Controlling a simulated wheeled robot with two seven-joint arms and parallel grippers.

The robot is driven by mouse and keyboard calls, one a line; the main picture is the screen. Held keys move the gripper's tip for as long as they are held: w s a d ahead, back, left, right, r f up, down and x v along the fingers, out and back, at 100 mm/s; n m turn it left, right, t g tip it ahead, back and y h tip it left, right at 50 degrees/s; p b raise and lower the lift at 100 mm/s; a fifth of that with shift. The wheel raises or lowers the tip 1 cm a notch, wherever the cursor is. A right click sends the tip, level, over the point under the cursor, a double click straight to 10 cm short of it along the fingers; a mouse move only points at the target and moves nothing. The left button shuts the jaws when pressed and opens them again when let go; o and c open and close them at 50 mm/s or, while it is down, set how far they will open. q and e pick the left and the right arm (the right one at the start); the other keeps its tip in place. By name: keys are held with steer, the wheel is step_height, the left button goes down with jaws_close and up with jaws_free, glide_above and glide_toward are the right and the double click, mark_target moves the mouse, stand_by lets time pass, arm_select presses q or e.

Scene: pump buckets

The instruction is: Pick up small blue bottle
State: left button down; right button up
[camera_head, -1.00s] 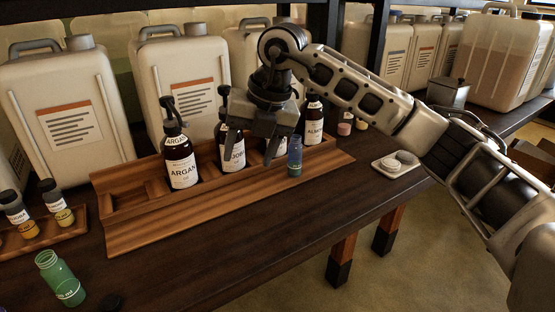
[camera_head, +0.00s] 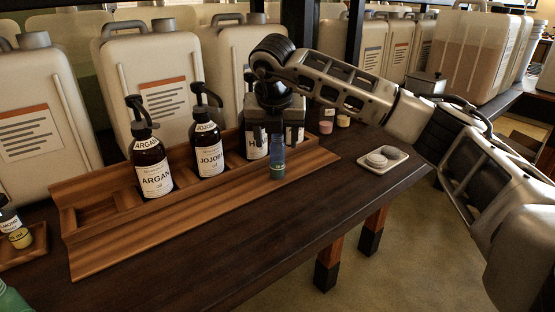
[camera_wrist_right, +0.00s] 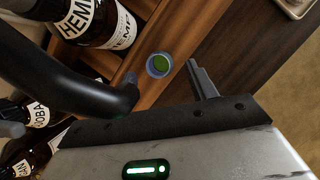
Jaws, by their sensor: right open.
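The small blue bottle (camera_head: 277,162) stands upright on the front ledge of the wooden rack (camera_head: 120,239), near its right end. The right wrist view shows its round open top (camera_wrist_right: 159,65) from above, with green inside. My right gripper (camera_head: 271,126) is just above and behind it in the head view. In the wrist view the open jaws (camera_wrist_right: 163,76) have one finger on each side of the bottle's top, with nothing held. I cannot tell whether a finger touches it. My left gripper is not in view.
Dark pump bottles labelled Argan (camera_head: 152,165) and Jojoba (camera_head: 207,145) stand in the rack; a Hemp bottle (camera_wrist_right: 95,20) is close beside my gripper. Large jugs (camera_head: 155,85) line the back. A pale dish (camera_head: 382,160) sits right, near the table's edge.

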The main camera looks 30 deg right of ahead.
mark_target(277, 144)
steer(key=x, duration=0.5)
steer(key=shift+f+b, duration=0.15)
steer(key=shift+b, duration=0.2)
steer(key=c, duration=1.1)
